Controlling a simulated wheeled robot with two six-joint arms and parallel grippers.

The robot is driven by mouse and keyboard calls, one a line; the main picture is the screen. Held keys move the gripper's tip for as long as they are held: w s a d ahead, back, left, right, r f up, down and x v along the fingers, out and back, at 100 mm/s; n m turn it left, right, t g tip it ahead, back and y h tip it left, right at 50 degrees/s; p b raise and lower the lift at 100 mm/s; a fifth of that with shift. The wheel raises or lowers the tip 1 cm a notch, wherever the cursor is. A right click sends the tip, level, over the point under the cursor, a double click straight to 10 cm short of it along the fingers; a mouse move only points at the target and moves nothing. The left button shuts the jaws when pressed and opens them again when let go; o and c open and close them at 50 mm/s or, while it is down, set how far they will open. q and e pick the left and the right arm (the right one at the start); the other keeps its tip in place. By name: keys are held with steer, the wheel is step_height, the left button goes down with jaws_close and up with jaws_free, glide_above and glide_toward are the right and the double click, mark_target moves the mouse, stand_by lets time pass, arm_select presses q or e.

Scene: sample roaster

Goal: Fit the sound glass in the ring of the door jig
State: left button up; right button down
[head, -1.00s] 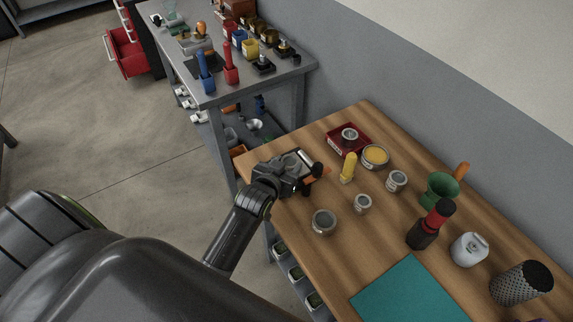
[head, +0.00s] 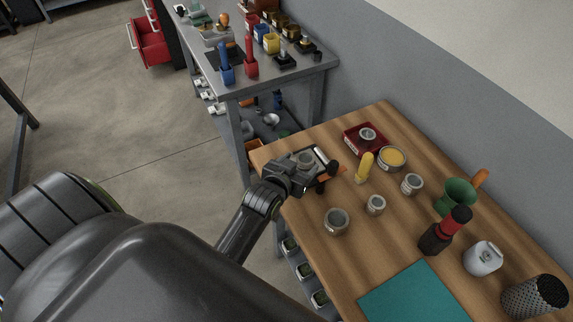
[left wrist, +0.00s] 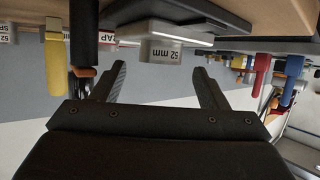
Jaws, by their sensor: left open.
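My left gripper (head: 305,172) is over the far left corner of the wooden table. In the left wrist view its two fingers (left wrist: 158,78) are apart with nothing between them. A grey block labelled "52 mm" (left wrist: 168,52) on a black base lies beyond the fingertips; it looks like the door jig, partly hidden by my gripper in the head view. Small round grey-rimmed pieces stand on the table: one near the front (head: 337,221), a smaller one (head: 376,204) and another (head: 412,184). One more (head: 367,134) sits in a red tray. I cannot tell which glass is sound. My right gripper is not in view.
The red tray (head: 352,143), a yellow bottle (head: 365,166) and a tin with yellow contents (head: 392,158) stand close by. A teal mat (head: 415,298) is bare.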

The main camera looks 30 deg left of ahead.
arm_select(q)
steer(key=v, duration=0.9)
steer(key=shift+s+r+b, duration=0.15)
steer(key=shift+s+b, duration=0.2)
steer(key=shift+b, duration=0.05)
steer(key=s+a+f+g, duration=0.2)
steer(key=s+g, duration=0.1)
steer(key=s, duration=0.3)
steer(key=s+a+f+g+y, duration=0.1)
steer(key=s+a+f+g, duration=0.1)
steer(key=s+g, duration=0.35)
steer(key=s+a+f+g, duration=0.1)
steer(key=s+a+f, duration=0.1)
steer(key=s, duration=0.6)
step_height(320, 180, down, 25)
steer(key=a+g, duration=0.1)
steer(key=g, duration=0.1)
steer(key=s+d+f, duration=0.1)
steer(key=s+f, duration=1.3)
steer(key=f, duration=0.1)
steer(key=shift+s+g+h, duration=0.35)
steer(key=shift+s+h, duration=0.05)
